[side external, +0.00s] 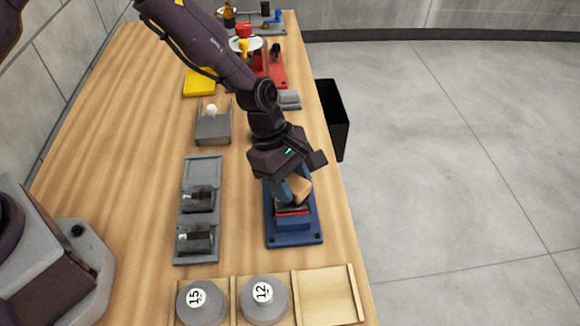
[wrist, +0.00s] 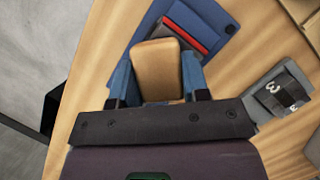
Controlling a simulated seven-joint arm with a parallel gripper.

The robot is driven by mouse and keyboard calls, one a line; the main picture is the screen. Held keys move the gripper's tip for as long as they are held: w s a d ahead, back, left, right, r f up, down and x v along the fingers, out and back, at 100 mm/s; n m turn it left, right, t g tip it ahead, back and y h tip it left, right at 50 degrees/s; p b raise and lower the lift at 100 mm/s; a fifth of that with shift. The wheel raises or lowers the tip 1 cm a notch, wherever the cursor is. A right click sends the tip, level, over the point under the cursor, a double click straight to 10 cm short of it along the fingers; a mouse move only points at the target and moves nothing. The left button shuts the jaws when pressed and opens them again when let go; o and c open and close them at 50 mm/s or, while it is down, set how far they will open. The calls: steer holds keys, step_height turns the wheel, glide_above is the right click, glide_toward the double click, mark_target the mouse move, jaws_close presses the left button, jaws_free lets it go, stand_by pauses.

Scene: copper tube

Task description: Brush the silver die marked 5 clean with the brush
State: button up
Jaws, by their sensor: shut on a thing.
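My gripper (side external: 297,190) has blue fingers and is shut on a tan wooden block, which looks like the brush handle (wrist: 157,68). The handle also shows in the side view (side external: 301,187). It is tilted and close above a blue base (side external: 290,239) that holds a dark block with a red strip (wrist: 186,30). I cannot tell whether the brush touches it, and no bristles show clearly. Two dark metallic blocks (side external: 197,200) (side external: 196,239) sit in a grey tray; one mark in the wrist view looks like a 3 (wrist: 275,87).
A wooden tray (side external: 342,295) at the near edge holds grey round pieces marked 15 (side external: 201,303) and 12 (side external: 263,300); its right compartment is empty. A grey holder with a white knob (side external: 212,125) stands farther back. A black bin (side external: 333,119) is beyond the table's right edge.

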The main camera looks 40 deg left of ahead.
steer(key=s+d, duration=0.3)
steer(key=shift+w+a, duration=2.15)
steer(key=shift+a, duration=0.05)
steer(key=shift+r, duration=4.1)
